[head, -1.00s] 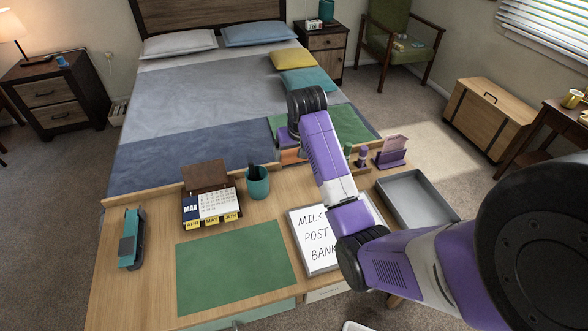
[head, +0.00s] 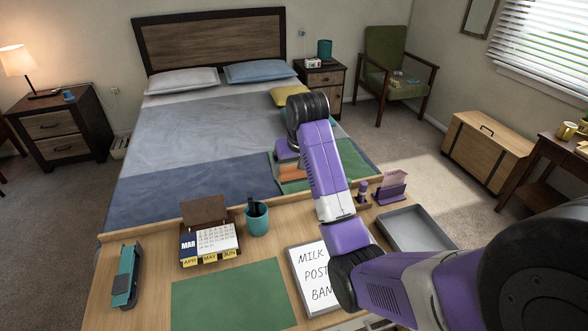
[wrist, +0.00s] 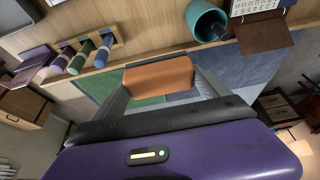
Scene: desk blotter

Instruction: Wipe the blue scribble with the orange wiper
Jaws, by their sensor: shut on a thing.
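The orange wiper (wrist: 158,75) sits between the two fingers of my gripper (wrist: 160,84) in the wrist view, and the fingers are shut on it. In the head view the wiper (head: 291,173) shows beside my arm, past the desk's far edge and in front of the bed. The whiteboard (head: 309,275) lies on the desk with black handwriting reading MILK, POST and part of BANK. My arm covers its right side. I see no blue scribble in either current view; that hidden part of the board cannot be judged.
On the desk are a green blotter (head: 235,297), a teal stapler (head: 126,276), a calendar (head: 208,243), a teal cup (head: 257,219), a grey tray (head: 417,230) and a purple letter holder (head: 391,188). A marker rack (wrist: 85,54) shows in the wrist view.

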